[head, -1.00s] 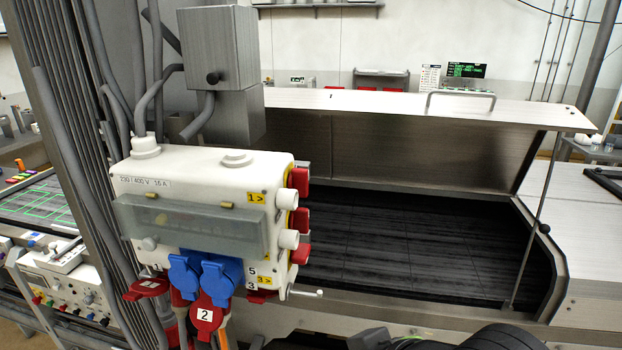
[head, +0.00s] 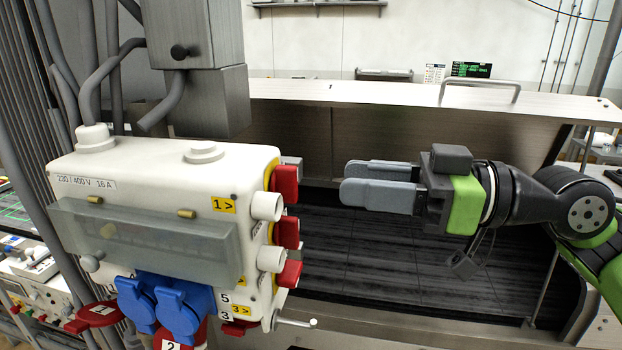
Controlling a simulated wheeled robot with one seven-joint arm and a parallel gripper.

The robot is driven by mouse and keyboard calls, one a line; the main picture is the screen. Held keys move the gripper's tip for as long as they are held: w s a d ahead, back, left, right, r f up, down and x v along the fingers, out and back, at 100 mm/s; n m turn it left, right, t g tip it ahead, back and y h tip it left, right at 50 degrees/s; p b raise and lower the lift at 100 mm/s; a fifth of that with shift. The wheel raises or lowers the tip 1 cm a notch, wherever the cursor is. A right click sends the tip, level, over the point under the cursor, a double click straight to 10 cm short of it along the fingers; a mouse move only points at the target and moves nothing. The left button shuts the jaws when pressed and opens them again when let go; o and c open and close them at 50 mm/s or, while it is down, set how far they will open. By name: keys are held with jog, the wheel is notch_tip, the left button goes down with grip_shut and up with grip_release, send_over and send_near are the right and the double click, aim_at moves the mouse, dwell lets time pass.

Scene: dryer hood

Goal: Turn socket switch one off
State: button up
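The white socket box (head: 150,165) hangs at the left, marked 230 / 400 V 16 A. On its right side sit several red switches; the upper red switch (head: 285,183) is near the yellow label "1 >" (head: 223,205), with another red switch (head: 287,232) below it and one lower still (head: 289,273). Which one is socket switch one is not certain; the label is nearest the upper one. My gripper (head: 365,182) points left, just right of the upper switch and apart from it. Its two grey fingers look parted, with nothing seen between them.
White round sockets (head: 267,206) stick out beside the switches. Blue socket covers (head: 180,308) hang below the box. The steel hood (head: 420,95) with its handle stands behind my gripper, over a dark belt surface (head: 380,250). A small lever (head: 297,323) juts out low on the box.

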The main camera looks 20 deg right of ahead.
aim_at(297, 177)
jog(key=x, duration=0.6)
jog(key=shift+a+r, duration=0.1)
jog(key=shift+a, duration=0.15)
grip_shut()
